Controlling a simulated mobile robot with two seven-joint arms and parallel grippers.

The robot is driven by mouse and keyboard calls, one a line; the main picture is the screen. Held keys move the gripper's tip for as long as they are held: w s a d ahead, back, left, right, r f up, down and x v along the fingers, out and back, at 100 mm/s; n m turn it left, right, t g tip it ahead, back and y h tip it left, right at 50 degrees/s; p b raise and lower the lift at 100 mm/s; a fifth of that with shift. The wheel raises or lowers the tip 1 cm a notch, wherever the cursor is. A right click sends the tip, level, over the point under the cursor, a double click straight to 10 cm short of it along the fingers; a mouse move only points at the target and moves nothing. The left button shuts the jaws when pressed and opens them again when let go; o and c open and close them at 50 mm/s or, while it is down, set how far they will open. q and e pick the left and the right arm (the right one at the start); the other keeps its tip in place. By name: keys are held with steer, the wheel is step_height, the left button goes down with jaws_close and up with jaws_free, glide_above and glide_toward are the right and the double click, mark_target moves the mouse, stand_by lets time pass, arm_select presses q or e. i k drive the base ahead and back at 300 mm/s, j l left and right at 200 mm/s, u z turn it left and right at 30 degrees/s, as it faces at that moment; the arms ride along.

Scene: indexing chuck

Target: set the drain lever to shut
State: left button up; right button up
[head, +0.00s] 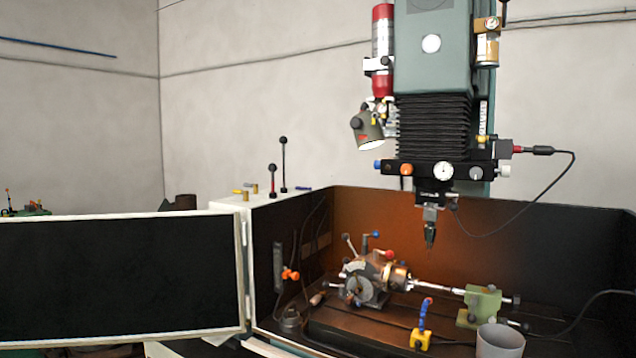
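No lever here carries a readable label, so I cannot tell for sure which is the drain lever. A small orange handle (290,274) sits on a dark fitting at the left inner wall of the machine enclosure. The indexing chuck (366,280) stands on the slotted table, with a blue-knobbed lever (374,235) and a red-knobbed lever (388,255) on it. Neither of my grippers is in view.
A dark panel door (120,280) with a white frame stands open at the left. The machine head (435,120) hangs over the enclosure, its tool (430,235) pointing down. A green tailstock (481,304), a blue nozzle on a yellow base (419,340) and a grey cylinder (500,342) occupy the right.

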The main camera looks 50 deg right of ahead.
mark_target(272, 168)
steer(key=z, duration=1.3)
steer(key=i+j+u, duration=0.1)
steer(key=i, duration=0.3)
steer(key=i+j+u, duration=0.1)
steer(key=i, duration=0.3)
steer(key=j, duration=0.1)
